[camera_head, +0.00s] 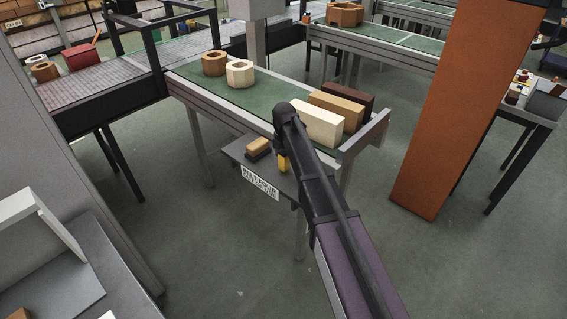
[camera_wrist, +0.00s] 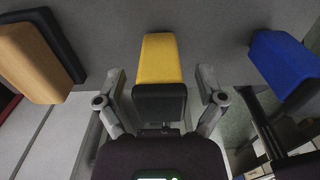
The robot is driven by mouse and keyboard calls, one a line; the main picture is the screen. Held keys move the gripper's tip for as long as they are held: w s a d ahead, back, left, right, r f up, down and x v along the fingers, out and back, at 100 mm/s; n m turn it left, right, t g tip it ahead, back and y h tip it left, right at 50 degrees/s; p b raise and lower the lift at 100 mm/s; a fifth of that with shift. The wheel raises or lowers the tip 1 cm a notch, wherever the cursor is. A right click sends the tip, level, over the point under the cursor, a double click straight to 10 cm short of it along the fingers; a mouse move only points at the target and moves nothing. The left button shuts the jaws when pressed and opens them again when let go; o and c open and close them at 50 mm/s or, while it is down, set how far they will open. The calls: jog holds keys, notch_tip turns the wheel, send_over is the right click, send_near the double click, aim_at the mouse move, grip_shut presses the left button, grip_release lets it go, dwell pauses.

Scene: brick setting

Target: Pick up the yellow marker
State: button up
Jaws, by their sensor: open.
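The yellow marker (camera_wrist: 160,58), a blocky yellow piece with a black end, shows in the middle of the wrist view, on or just above a grey surface. My gripper (camera_wrist: 161,82) is open, with one finger on each side of the marker's black end. I see gaps between the fingers and the marker. In the head view the yellow marker (camera_head: 283,163) is partly visible on a small dark shelf (camera_head: 232,151) beside my arm. My gripper is hidden behind the arm there.
A green-topped conveyor (camera_head: 262,98) with several blocks stands behind the shelf. An orange pillar (camera_head: 465,110) rises at right.

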grip_shut()
jog(key=shift+r, duration=0.15)
dwell(0.4)
notch_tip(320, 180, up, 4)
jog(key=p, duration=0.4)
jog(key=shift+f, duration=0.25)
jog(key=s+r+p, duration=0.1)
jog(key=s, duration=1.5)
jog(key=shift+d, duration=0.35)
jog(key=shift+r, duration=0.1)
jog(key=c, duration=0.6)
grip_release()
jog(key=c, duration=0.4)
jog(key=shift+s, duration=0.1)
